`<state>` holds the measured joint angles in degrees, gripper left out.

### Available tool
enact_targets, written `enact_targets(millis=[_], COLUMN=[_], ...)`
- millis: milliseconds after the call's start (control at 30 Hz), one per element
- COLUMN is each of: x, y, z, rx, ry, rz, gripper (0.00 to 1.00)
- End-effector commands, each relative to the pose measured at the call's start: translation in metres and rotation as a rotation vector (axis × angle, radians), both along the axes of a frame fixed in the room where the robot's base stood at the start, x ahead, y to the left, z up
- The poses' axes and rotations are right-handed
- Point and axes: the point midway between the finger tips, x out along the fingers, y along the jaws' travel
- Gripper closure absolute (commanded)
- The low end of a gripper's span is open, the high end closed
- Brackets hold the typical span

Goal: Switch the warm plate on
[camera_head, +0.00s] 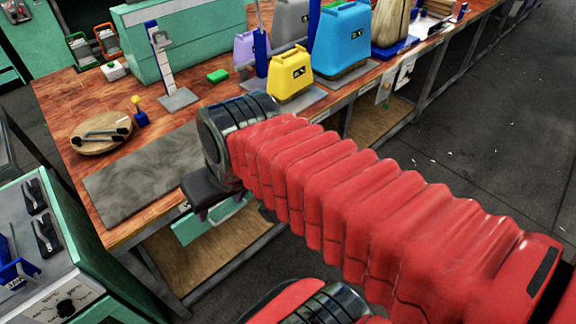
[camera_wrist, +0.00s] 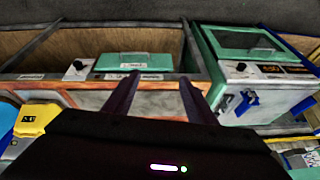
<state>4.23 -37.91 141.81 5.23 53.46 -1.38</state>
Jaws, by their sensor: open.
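A flat grey plate (camera_head: 140,180) lies on the front left of the wooden bench in the head view; I cannot tell whether it is lit or warm. In the wrist view a small dark knob (camera_wrist: 76,68) sits on a light panel near the bench edge, beside a teal panel (camera_wrist: 135,63) with labels. The labels are too small to read. My gripper (camera_wrist: 155,80) is open and empty, its two dark fingers apart over the bench edge near the teal panel. In the head view my red arm hides most of it.
A green cabinet (camera_head: 95,262) with a dial (camera_head: 68,308) stands left of the bench. A yellow jug (camera_head: 290,77) and a blue jug (camera_head: 342,40) stand farther back. A round wooden board (camera_head: 98,146) with dark tools lies behind the plate. Open floor is at right.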

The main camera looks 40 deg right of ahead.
Motion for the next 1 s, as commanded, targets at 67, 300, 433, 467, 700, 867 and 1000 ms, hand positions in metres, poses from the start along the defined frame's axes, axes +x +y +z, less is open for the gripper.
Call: enact_targets(millis=[67,300,433,467,700,867,1000], x=[0.004,0.017,0.025,0.027,0.047,0.062,0.077], y=[-0.002,-0.001,-0.002,-0.002,-0.007,-0.015,-0.024], z=[-0.010,-0.035,-0.047,-0.050,-0.071,-0.083,-0.094], rx=[0.047,0.221,0.321,0.345,0.544,0.685,0.813], ry=[0.056,0.210,0.285,0.302,0.419,0.483,0.527], rz=[-0.046,-0.187,-0.265,-0.283,-0.434,-0.535,-0.625], gripper=[0.49,0.49,0.49,0.49,0.49,0.49,0.49])
